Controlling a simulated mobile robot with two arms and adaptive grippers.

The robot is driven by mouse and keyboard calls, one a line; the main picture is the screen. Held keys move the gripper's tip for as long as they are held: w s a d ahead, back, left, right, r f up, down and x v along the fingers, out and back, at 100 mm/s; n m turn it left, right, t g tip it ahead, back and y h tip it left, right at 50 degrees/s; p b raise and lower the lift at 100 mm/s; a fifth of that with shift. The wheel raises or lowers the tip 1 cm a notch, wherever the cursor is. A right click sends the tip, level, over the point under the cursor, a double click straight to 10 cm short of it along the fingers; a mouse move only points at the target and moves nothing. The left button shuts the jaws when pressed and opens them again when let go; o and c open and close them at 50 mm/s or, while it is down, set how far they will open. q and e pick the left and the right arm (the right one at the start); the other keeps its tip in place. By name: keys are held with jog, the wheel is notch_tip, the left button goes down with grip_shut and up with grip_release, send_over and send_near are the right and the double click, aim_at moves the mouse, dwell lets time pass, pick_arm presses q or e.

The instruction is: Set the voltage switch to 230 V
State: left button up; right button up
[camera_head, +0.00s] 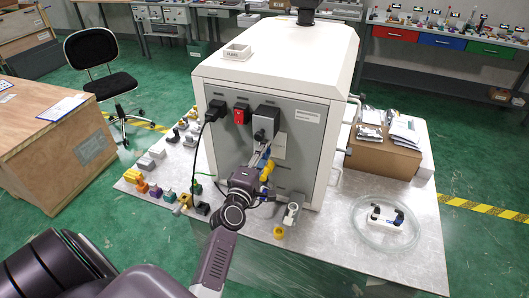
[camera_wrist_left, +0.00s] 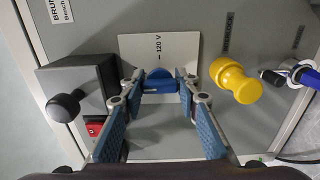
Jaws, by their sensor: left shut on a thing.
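The voltage switch is a blue knob (camera_wrist_left: 160,76) on a white plate (camera_wrist_left: 130,46) marked "120 V", on the grey panel of the white machine (camera_head: 275,75). The mark shows beside the knob in the left wrist view; no 230 V mark can be made out. My left gripper (camera_wrist_left: 160,86) is shut on the knob, one blue-padded finger on each side. In the head view my left gripper (camera_head: 263,157) is at the panel and largely covers the knob. My right gripper is not in view.
Near the knob are a yellow knob (camera_wrist_left: 235,82), a grey box with a black knob (camera_wrist_left: 66,104) and a red switch (camera_head: 241,115). A black plug (camera_head: 215,110) has a hanging cable.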

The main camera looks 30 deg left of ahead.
pick_arm(q)
jog(key=shift+f, duration=0.1)
jog(key=o, duration=1.2)
jog(key=v, duration=1.2)
jog(key=shift+s+a, duration=0.1)
